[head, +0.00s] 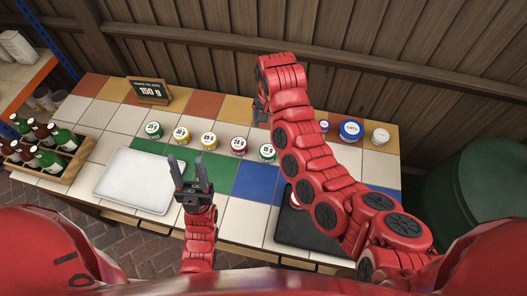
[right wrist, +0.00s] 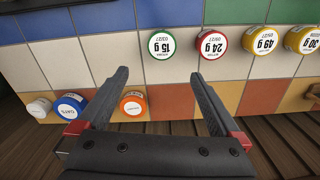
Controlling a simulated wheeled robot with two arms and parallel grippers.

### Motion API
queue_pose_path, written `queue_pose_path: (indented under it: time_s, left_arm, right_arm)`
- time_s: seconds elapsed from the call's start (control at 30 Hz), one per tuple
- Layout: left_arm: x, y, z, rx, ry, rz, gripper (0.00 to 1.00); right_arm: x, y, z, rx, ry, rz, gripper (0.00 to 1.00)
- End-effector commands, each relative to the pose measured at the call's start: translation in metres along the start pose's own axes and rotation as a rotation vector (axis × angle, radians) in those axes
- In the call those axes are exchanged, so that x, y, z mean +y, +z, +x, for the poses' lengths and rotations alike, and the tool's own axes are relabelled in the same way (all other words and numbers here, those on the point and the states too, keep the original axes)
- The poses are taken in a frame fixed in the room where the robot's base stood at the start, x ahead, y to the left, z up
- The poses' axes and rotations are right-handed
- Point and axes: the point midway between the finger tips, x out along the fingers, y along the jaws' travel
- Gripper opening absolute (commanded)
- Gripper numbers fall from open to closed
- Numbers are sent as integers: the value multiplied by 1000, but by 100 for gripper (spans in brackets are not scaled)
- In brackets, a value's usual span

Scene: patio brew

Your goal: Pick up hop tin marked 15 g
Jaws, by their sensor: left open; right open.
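The hop tin marked 15 g (head: 267,152) has a green rim and white label and stands at the right end of a row of tins. In the right wrist view the tin (right wrist: 161,44) shows upside down, just past the fingertips and roughly in line with the gap. My right gripper (right wrist: 159,76) is open and empty, apart from the tin. In the head view it (head: 262,92) is beyond the tin, partly hidden by its own arm. My left gripper (head: 187,164) is open and empty, pointing up near the white tray.
A red 24 g tin (right wrist: 212,44) stands close beside the 15 g tin; yellow tins (head: 208,140) follow. Also here: blue OATS tin (head: 350,131), white tray (head: 110,187), dark tray (head: 300,236), bottle crate (head: 72,172).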

Motion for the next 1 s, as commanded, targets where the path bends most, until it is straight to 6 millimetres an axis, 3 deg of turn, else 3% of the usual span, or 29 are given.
queue_pose_path:
  time_s: [0.43,0.5,0.77,1.0]
  left_arm:
    - [3,10,-61,0,0,0,50]
    - [2,8,-45,0,0,0,50]
    - [2,6,-36,0,0,0,50]
    - [1,3,-20,0,0,0,50]
  right_arm:
    - [-1,0,96,5,0,-2,100]
    - [0,0,96,2,1,-1,100]
    - [-1,1,113,1,0,-1,100]
    - [-4,6,143,2,1,-2,100]
